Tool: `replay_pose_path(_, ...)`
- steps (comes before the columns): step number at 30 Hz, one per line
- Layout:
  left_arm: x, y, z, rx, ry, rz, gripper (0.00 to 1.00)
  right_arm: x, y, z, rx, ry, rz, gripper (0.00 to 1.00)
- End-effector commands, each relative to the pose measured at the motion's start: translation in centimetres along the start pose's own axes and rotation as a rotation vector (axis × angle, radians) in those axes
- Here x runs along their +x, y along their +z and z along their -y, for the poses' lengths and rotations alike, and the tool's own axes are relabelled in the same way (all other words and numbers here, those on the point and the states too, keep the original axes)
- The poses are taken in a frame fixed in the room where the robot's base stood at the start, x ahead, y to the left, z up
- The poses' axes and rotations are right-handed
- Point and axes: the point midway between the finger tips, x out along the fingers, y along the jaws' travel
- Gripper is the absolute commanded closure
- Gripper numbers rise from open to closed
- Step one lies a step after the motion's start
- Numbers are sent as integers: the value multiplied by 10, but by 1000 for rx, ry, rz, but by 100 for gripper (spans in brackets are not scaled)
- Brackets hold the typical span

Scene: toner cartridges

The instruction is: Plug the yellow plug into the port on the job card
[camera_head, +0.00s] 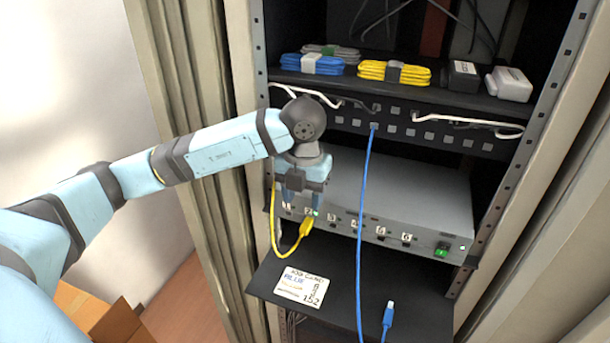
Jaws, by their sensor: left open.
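The yellow plug (306,227) is at the front of the grey switch box (400,190), by the port labelled 2, with a small green light beside it. Its yellow cable loops down and back up to the left. I cannot tell how deep the plug sits. My left gripper (302,203) is open, pointing down just above the yellow plug, and hides part of the leftmost ports. The job card (302,287) lies on the black shelf below; its handwriting includes a blue line, a yellow line and digits, mostly too small to read. My right gripper is not in view.
A blue cable hangs from the patch panel (405,133) past the box front; its blue plug (388,315) lies over the lower shelf (430,305). Bundled blue (312,64) and yellow cables (394,73) sit on the top shelf. Rack posts stand at both sides.

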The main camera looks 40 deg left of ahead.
Motion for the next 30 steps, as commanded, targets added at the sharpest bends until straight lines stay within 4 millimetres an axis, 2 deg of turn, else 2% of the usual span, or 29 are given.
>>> replay_pose_path(6,42,-1,0,-1,0,-5,49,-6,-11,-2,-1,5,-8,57)
replay_pose_path(12,72,0,0,-1,-1,-3,49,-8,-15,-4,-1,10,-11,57)
replay_pose_path(18,84,0,0,1,-2,-1,49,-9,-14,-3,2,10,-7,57)
replay_pose_path(26,86,0,0,1,-2,-1,49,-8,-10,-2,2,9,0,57)
replay_pose_path(29,86,0,0,1,-2,-1,67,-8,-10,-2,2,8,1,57)
replay_pose_path(30,86,0,0,1,-2,-1,76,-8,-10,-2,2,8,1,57)
